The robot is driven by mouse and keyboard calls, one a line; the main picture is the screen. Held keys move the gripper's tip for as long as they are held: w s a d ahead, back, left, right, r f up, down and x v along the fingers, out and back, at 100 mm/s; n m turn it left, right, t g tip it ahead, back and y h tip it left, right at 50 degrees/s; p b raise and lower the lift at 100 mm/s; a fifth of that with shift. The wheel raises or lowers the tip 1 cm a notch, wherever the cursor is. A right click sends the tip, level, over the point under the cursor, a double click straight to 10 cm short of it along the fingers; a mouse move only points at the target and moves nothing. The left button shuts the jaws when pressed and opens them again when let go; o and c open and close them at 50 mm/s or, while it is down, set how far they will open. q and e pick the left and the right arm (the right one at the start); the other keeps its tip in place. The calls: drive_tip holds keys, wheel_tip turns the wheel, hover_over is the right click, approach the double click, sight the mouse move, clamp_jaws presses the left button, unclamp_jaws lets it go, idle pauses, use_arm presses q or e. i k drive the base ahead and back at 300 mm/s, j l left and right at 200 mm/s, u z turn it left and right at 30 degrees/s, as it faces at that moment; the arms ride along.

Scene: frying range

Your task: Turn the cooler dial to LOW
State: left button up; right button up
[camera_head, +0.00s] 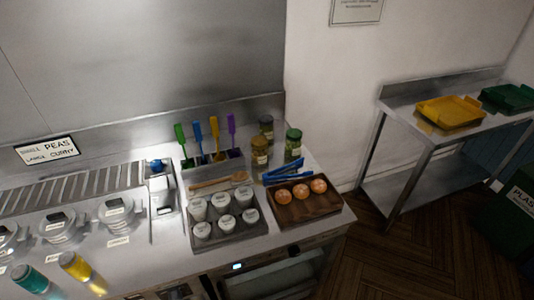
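A low appliance front (275,282) with a dark window shows below the counter at the bottom of the view. It has a small lit blue-white display (237,266) on its upper panel. A small dark round shape (317,253) sits on the same panel to the right; it may be a dial, but its markings are too small to read. I cannot tell which part is the cooler dial or where it points. Neither of my grippers is in view.
The steel counter (160,262) holds lidded metal containers (115,215), a tray of white cups (228,240), a brown tray (305,217) with round orange items, blue tongs (290,172) and jars (293,145). A side table (398,106) holds a yellow tray (450,112). Wooden floor (385,260) between is clear.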

sight(294, 251)
drive_tip(key=k+l, duration=0.15)
drive_tip(key=k, duration=0.3)
drive_tip(key=k+l+u, duration=0.1)
drive_tip(key=k, duration=0.4)
drive_tip(key=k+l, duration=0.15)
drive_tip(key=k, duration=0.3)
